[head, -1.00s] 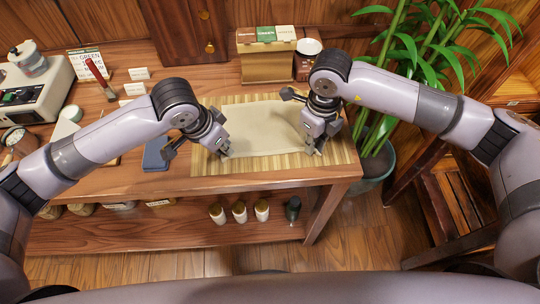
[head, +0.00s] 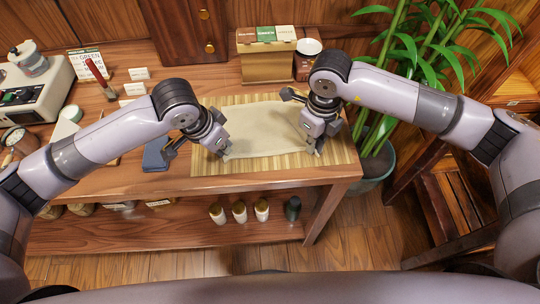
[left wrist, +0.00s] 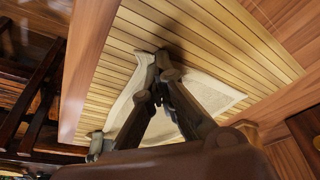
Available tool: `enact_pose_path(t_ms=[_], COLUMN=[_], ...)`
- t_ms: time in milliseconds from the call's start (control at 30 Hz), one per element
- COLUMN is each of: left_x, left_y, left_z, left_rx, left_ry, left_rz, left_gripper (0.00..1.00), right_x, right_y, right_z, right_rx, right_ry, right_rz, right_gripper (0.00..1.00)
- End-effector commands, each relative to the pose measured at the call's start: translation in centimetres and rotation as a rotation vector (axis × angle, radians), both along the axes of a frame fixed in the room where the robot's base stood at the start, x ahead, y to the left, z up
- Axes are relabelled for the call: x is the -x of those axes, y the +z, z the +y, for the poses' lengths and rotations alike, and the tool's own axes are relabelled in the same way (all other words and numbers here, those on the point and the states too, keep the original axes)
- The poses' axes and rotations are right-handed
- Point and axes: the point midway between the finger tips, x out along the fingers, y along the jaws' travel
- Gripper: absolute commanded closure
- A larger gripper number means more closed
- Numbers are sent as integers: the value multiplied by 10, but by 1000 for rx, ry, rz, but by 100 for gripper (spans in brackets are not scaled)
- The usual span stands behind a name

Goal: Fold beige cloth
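The beige cloth (head: 265,128) lies spread on a slatted bamboo mat (head: 345,155) on the wooden table. My left gripper (head: 222,152) is at the cloth's near left corner. In the left wrist view its fingers (left wrist: 158,82) come together on the cloth's edge, and the cloth (left wrist: 217,92) is creased and lifted beside them. My right gripper (head: 313,150) is at the near right corner, close to the cloth. Its fingertips are too small and partly hidden to tell whether they hold the cloth.
A folded blue cloth (head: 157,154) lies left of the mat. A wooden stand (head: 267,66) and a dark jar (head: 305,62) stand behind the mat. A scale-like device (head: 32,92) is at far left. A potted plant (head: 375,165) stands beyond the table's right edge.

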Motion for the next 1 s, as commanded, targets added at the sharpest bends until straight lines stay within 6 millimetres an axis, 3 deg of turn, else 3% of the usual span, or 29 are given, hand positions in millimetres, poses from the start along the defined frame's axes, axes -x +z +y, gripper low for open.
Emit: enact_pose_path(t_ms=[367,800,1000], left_x=[0,0,0], left_y=[4,41,46], left_z=[0,0,0], left_rx=[-1,0,0], left_ry=[0,0,0], left_rz=[1,0,0], left_gripper=[100,100,100], right_x=[2,1,1], right_y=[2,40,45], right_z=[0,0,0], right_rx=[2,1,1], right_ry=[1,0,0], right_rz=[6,2,2], right_gripper=[100,100,100])
